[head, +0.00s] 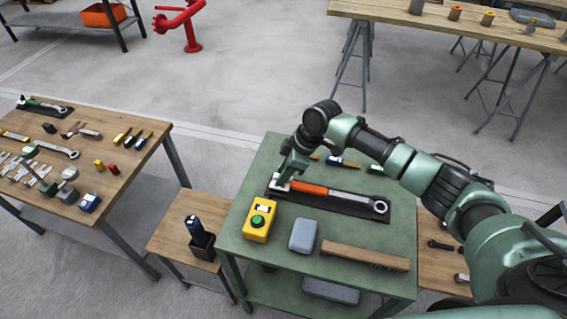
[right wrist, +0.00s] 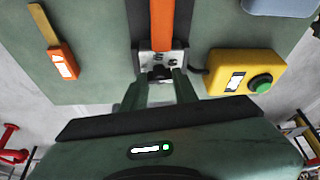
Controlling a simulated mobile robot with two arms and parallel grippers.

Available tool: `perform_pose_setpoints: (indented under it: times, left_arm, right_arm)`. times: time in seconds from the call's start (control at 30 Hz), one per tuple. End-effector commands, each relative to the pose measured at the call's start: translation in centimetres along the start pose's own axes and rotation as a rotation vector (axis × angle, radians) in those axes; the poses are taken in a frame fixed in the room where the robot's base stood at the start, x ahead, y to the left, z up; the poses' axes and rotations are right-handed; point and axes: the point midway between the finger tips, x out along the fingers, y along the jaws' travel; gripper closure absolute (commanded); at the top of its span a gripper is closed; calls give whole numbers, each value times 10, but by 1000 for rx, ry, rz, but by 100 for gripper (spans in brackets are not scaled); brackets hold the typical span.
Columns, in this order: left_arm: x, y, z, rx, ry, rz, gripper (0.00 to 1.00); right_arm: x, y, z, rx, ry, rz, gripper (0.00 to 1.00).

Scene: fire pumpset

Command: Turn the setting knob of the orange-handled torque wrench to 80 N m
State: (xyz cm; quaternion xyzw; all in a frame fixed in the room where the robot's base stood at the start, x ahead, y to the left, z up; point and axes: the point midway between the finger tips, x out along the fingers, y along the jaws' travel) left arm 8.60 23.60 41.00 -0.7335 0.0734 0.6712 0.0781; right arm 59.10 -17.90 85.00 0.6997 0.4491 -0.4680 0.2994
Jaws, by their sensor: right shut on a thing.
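The orange-handled torque wrench (head: 312,189) lies on a dark mat (head: 347,206) on the green table, its ring head (head: 380,206) to the right. Its orange handle also shows in the right wrist view (right wrist: 160,22), ending in a metal block (right wrist: 157,58) with small markings too blurred to read. My right gripper (head: 281,186) is at the left, handle end of the wrench. In the right wrist view its two fingers (right wrist: 160,80) close on the dark setting knob (right wrist: 160,73) below the block. The fingers hide most of the knob. My left gripper is not in view.
A yellow box with a green button (head: 260,220) stands close to the handle end. A grey case (head: 303,235) and a wooden bar (head: 365,256) lie in front of the mat. Tools crowd the wooden table (head: 140,148) at left. My right arm crosses above the mat's right side.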

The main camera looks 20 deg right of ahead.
Motion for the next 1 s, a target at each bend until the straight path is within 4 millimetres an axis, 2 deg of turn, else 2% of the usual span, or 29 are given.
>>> perform_pose_setpoints:
  times: [0.03,0.1,0.5,0.7,1.0]
  left_arm:
    - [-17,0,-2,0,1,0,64]
    - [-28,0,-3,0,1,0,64]
    - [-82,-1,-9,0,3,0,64]
    - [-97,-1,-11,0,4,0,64]
    - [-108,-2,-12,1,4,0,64]
  right_arm:
    - [-8,-2,-3,41,0,13,100]
    - [-8,-3,-4,102,1,39,100]
    - [-6,-4,-5,424,3,174,100]
    - [-4,-4,-4,537,3,222,100]
    - [-2,-3,-3,622,2,259,100]
